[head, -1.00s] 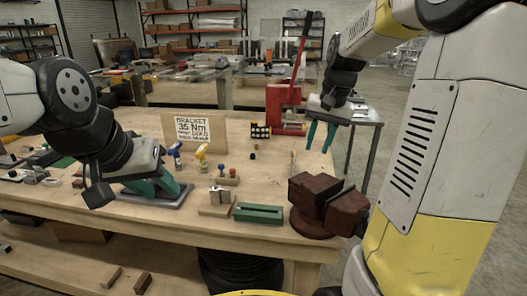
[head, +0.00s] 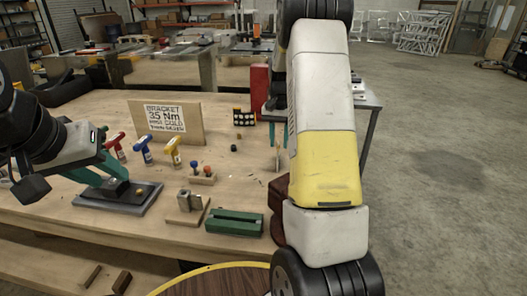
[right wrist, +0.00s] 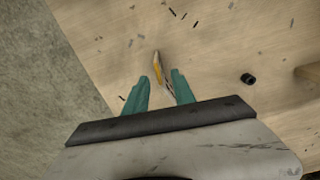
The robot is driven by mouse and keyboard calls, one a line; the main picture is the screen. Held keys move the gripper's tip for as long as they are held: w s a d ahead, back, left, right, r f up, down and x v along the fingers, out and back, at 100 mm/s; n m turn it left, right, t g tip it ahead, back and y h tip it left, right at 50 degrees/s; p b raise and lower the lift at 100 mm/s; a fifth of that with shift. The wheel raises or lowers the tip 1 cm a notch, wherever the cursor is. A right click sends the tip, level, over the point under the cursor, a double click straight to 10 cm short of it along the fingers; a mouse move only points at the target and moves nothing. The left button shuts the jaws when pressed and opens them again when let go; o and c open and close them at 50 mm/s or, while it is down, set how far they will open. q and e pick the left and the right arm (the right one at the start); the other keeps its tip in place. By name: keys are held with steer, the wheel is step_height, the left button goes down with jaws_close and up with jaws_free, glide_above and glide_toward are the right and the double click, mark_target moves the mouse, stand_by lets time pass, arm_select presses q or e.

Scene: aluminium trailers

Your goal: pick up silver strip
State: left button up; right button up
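A thin strip (right wrist: 159,68), yellowish with a pale edge, shows in the right wrist view just ahead of my right gripper (right wrist: 159,88). Its near end runs in between the two teal fingers, which are apart and not seen touching it. In the head view a thin upright piece (head: 277,158) on the bench looks like the same strip; I cannot tell for sure that it is silver.
The wooden bench (head: 245,180) carries a sign board (head: 166,122), T-handled tools (head: 173,150), a green block (head: 234,222) and a dark red vise (head: 279,205), mostly hidden by my arm. A small black cylinder (right wrist: 248,79) lies right of the strip. The bench edge is at the left in the wrist view.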

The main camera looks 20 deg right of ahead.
steer(key=shift+s+f, duration=0.1)
steer(key=shift+f, duration=1.3)
jaws_close()
